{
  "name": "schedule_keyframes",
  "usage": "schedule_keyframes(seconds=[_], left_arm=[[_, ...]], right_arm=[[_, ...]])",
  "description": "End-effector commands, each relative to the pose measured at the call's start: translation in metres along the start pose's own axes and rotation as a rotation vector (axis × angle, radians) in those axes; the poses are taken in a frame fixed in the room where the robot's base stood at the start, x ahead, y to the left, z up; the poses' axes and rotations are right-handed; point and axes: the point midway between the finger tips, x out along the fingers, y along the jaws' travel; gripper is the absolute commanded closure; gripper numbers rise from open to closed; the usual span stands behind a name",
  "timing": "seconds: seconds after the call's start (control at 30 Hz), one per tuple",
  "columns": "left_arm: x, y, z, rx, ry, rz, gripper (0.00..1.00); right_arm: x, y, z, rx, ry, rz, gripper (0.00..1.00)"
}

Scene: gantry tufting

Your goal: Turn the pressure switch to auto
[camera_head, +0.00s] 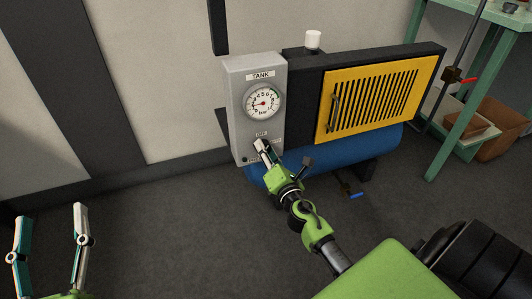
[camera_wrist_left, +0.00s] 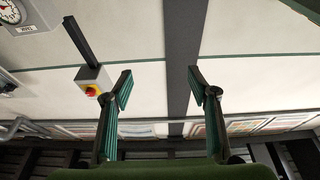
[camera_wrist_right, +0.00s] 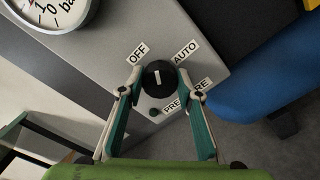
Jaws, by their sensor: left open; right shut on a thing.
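The pressure switch is a round black knob (camera_wrist_right: 157,90) with a short white mark, on the front of the grey tank box (camera_head: 238,110). In the right wrist view the OFF label (camera_wrist_right: 138,52) is up and left of it, the AUTO label (camera_wrist_right: 186,52) up and right. The mark sits near the knob's middle; I cannot tell that it points at either label. My right gripper (camera_wrist_right: 159,78) is shut on the knob, one finger on each side. It hides the knob in the head view (camera_head: 262,146). My left gripper (camera_head: 52,213) is open and empty, low on the left.
A pressure gauge (camera_head: 263,102) sits above the switch. Right of the box are a yellow slatted panel (camera_head: 370,100) and a blue tank (camera_head: 340,160). A green bench (camera_head: 462,125) stands at far right. A red-yellow wall switch (camera_wrist_left: 92,90) shows in the left wrist view.

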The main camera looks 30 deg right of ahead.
Motion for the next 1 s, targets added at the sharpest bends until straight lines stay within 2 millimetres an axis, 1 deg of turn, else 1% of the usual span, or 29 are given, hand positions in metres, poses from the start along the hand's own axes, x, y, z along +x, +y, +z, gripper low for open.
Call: schedule_keyframes(seconds=[0.1,0.2,0.33,0.47,0.67,0.8,1.0], left_arm=[[0.000,0.002,-0.011,-0.002,0.058,0.003,0.46],[0.000,0.002,-0.019,-0.003,0.091,0.005,0.46],[-0.001,0.003,-0.023,-0.004,0.112,0.006,0.46],[0.000,0.003,-0.023,-0.004,0.107,0.005,0.46],[0.000,0.001,-0.010,-0.001,0.043,0.001,0.46],[0.000,-0.001,0.004,0.001,-0.026,-0.002,0.46],[-0.003,-0.004,0.025,0.004,-0.126,-0.007,0.46]], right_arm=[[0.000,-0.002,-0.001,0.114,0.000,-0.002,0.89],[0.000,-0.002,-0.001,0.210,-0.001,-0.001,0.89],[0.000,-0.002,-0.001,0.334,-0.001,-0.002,0.89],[0.000,-0.002,-0.001,0.458,-0.001,-0.002,0.89],[0.000,-0.003,-0.001,0.642,-0.001,-0.004,0.89],[-0.001,-0.003,-0.001,0.755,0.000,-0.003,0.89],[-0.001,-0.004,-0.002,0.880,0.000,-0.003,0.90]])
